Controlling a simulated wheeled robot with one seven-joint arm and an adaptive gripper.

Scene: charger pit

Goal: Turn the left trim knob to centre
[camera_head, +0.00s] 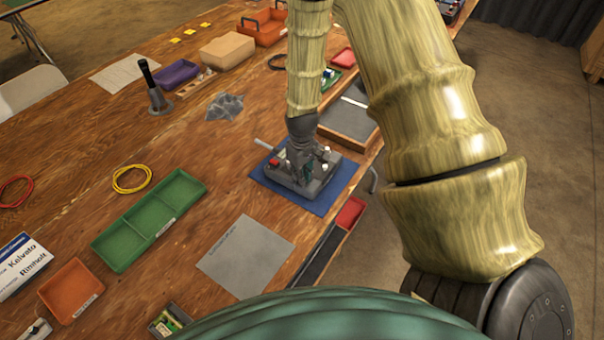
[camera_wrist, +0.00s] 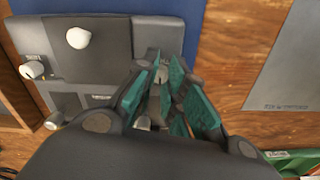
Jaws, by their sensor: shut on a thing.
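A grey hand-held controller (camera_head: 338,180) lies on a blue mat (camera_head: 323,204). It also fills the upper left of the wrist view (camera_wrist: 120,35), with a white-topped stick (camera_wrist: 78,38) and a pale knob (camera_wrist: 32,70) on its face. My gripper (camera_head: 304,176) is down on the controller, its teal-padded fingers close together. In the wrist view my gripper (camera_wrist: 162,82) is closed around a small knob at the controller's edge. The fingers hide most of that knob and its pointer, so I cannot tell its angle or read its label.
A grey sheet (camera_head: 245,256) and a green divided tray (camera_head: 152,218) lie left of the mat. A dark open tray (camera_head: 350,118) stands behind it. A red bin (camera_head: 350,213) is at the table's right edge. Bare wood shows left of the mat.

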